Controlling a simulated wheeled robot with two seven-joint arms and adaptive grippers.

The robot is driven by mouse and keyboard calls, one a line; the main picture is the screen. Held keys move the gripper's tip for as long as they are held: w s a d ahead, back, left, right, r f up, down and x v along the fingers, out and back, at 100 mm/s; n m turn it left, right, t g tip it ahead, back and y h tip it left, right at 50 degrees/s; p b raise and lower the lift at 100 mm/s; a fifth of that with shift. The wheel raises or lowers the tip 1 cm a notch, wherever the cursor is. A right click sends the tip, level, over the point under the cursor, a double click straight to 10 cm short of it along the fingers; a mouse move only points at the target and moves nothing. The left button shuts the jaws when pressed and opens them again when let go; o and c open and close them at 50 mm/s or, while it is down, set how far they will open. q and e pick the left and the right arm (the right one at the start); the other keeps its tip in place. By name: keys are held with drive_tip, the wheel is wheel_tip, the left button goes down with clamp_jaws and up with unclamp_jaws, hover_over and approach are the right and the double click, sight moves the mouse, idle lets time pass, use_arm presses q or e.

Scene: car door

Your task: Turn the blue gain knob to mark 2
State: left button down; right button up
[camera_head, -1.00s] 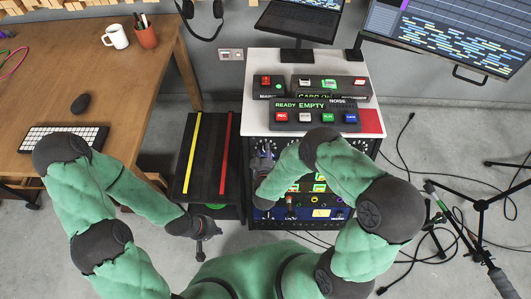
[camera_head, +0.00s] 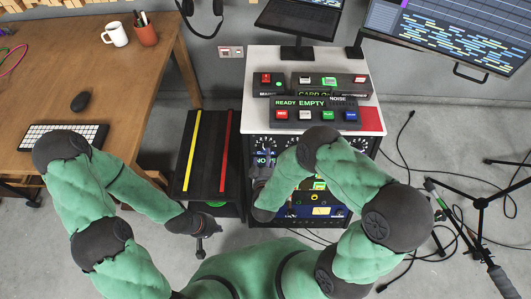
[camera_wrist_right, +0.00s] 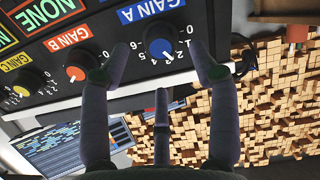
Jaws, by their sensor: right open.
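The blue gain knob (camera_wrist_right: 160,48) is on the dark panel under the GAIN A label in the right wrist view. Its face has a white pointer line; I cannot read for sure which mark it meets. My right gripper (camera_wrist_right: 160,58) is open, with one finger on each side of the knob in the picture. I see no clear contact with the knob. In the head view my right forearm and wrist largely hide this gripper and the knob. My left gripper (camera_head: 202,244) hangs low, away from the panel; its finger opening is too small to judge.
The rack (camera_head: 248,110) carries button boxes on top. A wooden desk (camera_head: 130,75) is at left. Cables and stands are at right.

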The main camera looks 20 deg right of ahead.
drive_tip(key=v, duration=0.6)
drive_tip(key=shift+s, duration=0.25)
drive_tip(key=shift+a, duration=0.1)
wheel_tip(320, 180, down, 6)
drive_tip(key=a+m+g+y+p, duration=0.1)
drive_tip(key=g+y, duration=0.3)
drive_tip(key=g, duration=0.2)
drive_tip(key=s+f+m+g+y+p, duration=0.1)
drive_tip(key=s+f+g+y, duration=0.1)
drive_tip(key=s+g, duration=0.5)
drive_tip(key=s+y, duration=0.1)
drive_tip(key=s, duration=0.4)
drive_tip(key=shift+s+a+y, duration=0.2)
drive_tip(key=shift+a+y, duration=0.2)
drive_tip(key=shift+c, duration=0.2)
